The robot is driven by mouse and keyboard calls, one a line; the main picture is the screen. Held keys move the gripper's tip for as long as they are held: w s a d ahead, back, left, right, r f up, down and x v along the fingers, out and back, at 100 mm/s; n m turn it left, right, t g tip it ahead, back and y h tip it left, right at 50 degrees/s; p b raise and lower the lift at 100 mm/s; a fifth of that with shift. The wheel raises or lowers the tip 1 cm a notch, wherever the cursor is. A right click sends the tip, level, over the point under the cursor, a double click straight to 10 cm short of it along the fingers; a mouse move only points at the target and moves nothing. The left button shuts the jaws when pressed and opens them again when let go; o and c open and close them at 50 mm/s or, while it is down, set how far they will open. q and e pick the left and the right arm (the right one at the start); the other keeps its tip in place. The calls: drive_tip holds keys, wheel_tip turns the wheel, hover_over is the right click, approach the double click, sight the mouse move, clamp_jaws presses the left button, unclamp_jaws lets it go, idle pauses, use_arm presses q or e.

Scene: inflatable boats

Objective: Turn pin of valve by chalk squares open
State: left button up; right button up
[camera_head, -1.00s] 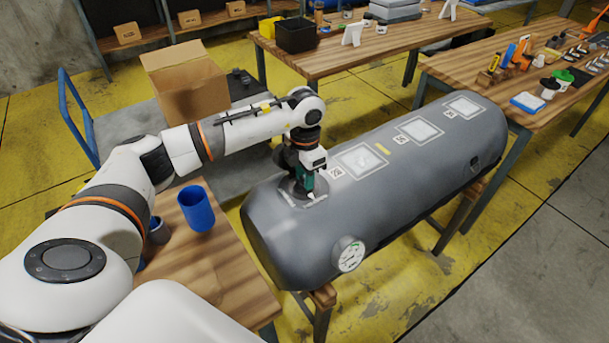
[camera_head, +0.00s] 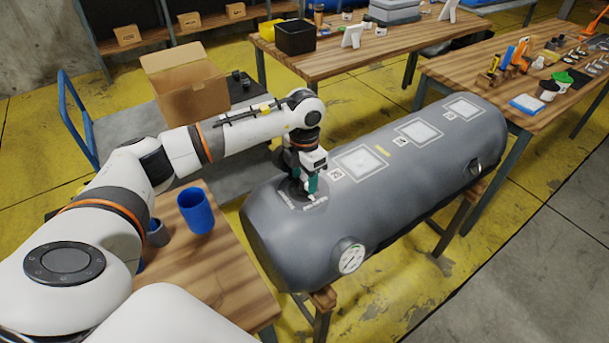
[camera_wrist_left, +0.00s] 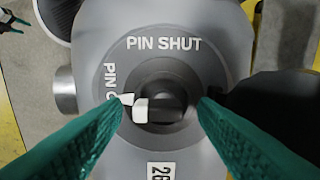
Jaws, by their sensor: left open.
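The grey tank (camera_head: 400,190) carries three chalk squares (camera_head: 361,161) along its top. The valve (camera_wrist_left: 185,75) sits in a round recess near the tank's near-left end. Its dark pin (camera_wrist_left: 170,103) has a white end pointing left, toward a label partly hidden by a finger, reading "PIN O". "PIN SHUT" (camera_wrist_left: 163,43) is printed above the valve in the left wrist view. My left gripper (camera_head: 308,190) is over the valve; in the left wrist view its teal fingers (camera_wrist_left: 160,102) stand apart on either side of the pin. Gaps show between fingertips and pin.
A pressure gauge (camera_head: 351,259) sticks out of the tank's near side. A blue cup (camera_head: 196,211) stands on the wooden table at left. An open cardboard box (camera_head: 188,85) is behind my arm. Tables with tools stand at the back and right.

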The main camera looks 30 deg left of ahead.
sight(304, 180)
use_arm(q)
wheel_tip(304, 180, up, 12)
drive_tip(key=b, duration=0.2)
idle(0.4)
idle(0.4)
